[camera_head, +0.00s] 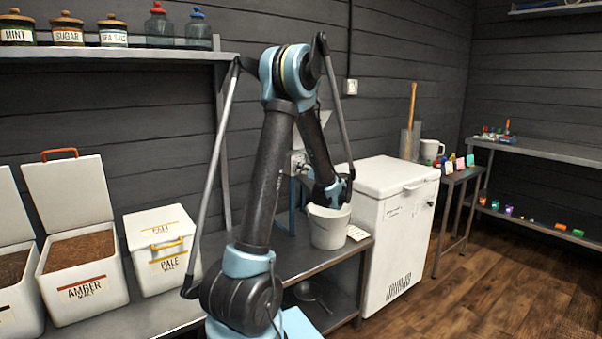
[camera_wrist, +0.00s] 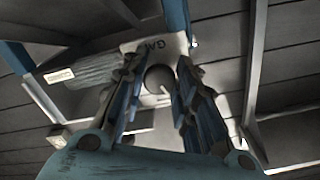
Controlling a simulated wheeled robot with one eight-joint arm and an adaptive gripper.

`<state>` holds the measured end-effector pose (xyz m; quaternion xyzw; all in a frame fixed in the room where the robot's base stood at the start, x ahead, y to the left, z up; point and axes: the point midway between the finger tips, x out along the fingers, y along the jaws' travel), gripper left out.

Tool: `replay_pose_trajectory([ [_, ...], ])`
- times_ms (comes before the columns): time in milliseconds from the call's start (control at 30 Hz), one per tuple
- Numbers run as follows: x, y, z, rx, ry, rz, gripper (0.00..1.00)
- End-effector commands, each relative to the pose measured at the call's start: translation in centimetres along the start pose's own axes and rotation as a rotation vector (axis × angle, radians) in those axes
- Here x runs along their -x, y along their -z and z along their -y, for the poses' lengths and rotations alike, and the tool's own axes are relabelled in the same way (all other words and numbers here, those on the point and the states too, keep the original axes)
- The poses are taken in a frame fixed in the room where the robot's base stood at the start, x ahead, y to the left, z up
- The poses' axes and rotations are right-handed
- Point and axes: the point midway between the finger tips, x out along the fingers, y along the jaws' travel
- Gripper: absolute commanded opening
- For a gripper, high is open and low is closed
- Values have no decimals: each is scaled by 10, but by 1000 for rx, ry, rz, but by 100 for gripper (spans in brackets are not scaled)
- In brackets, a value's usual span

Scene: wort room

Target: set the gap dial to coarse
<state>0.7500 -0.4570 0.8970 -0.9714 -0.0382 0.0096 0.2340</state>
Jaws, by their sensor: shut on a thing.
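The gap dial (camera_wrist: 159,79) is a dark round knob in the middle of the wrist view, in front of a pale plate (camera_wrist: 154,43) with letters starting "GA". My gripper (camera_wrist: 157,68) has one finger on each side of the knob and is shut on it. The dial's pointer and its setting marks cannot be made out. In the head view, the mill's pale housing (camera_head: 298,161) shows partly behind my arm. My gripper's fingers and the dial are hidden there.
A white chest (camera_head: 391,218) stands to the right. Malt bins, one marked amber (camera_head: 85,278), stand to the left. A shelf (camera_head: 110,54) with jars hangs above.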

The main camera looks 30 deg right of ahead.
Motion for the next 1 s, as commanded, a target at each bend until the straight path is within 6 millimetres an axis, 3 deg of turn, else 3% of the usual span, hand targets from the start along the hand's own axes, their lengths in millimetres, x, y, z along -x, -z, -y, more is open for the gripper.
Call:
replay_pose_trajectory([
  [1000, 0, 1, 0, -920, -3, -2, 3],
])
